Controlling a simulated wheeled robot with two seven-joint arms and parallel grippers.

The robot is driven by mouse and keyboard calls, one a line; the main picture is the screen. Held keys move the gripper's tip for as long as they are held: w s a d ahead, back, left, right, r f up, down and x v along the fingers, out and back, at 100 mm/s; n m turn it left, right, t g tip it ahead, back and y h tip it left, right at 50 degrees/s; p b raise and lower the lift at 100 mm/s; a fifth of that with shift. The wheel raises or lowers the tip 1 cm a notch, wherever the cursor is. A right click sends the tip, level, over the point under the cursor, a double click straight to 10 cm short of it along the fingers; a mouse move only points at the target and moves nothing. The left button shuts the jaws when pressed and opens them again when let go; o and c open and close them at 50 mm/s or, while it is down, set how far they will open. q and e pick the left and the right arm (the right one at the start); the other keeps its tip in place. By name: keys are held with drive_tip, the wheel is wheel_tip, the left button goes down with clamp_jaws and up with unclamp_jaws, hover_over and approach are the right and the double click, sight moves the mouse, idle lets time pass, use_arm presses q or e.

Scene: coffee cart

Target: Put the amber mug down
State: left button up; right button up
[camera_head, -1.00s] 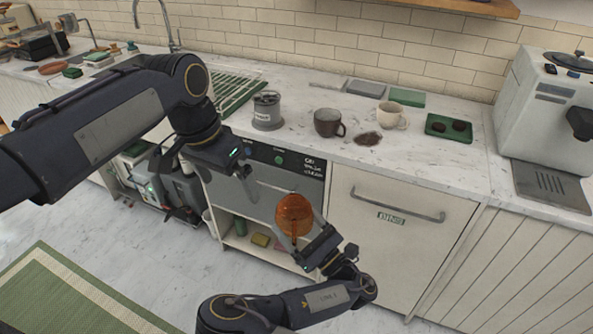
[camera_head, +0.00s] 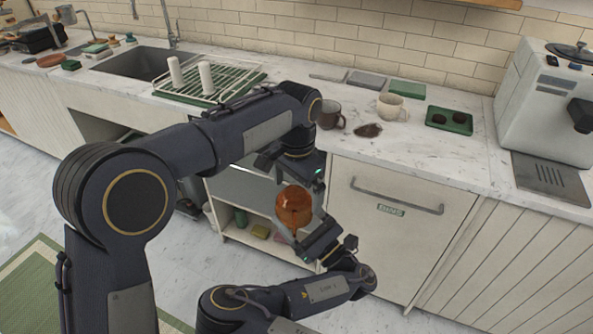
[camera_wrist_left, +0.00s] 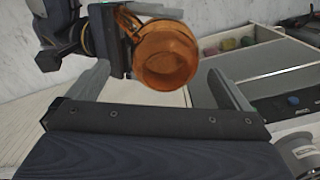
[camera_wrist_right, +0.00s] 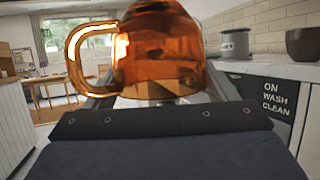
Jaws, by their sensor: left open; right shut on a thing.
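The amber mug (camera_head: 294,207) is a clear orange mug held in the air in front of the counter. My right gripper (camera_head: 303,232) is shut on it from below right. In the right wrist view the mug (camera_wrist_right: 160,50) fills the space between the fingers, its handle pointing left. My left gripper (camera_head: 286,180) is open just above the mug, with its fingers pointing down. In the left wrist view the mug (camera_wrist_left: 166,55) shows between and beyond the open fingers, and I cannot tell whether they touch it.
The white counter (camera_head: 440,160) holds a dark brown mug (camera_head: 329,114), a cream mug (camera_head: 391,106), a dark spill (camera_head: 368,130) and a green tray (camera_head: 449,121). A dish rack (camera_head: 210,80) with two white upright things stands left. The counter front right of the spill is clear.

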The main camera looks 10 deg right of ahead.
sight(297, 195)
use_arm(q)
drive_tip(key=shift+f, duration=2.45)
drive_tip(key=shift+s, duration=0.1)
drive_tip(key=c, duration=0.9)
drive_tip(key=shift+c, duration=0.7)
use_arm(e)
drive_tip(key=o, duration=1.1)
drive_tip(key=shift+c, duration=0.2)
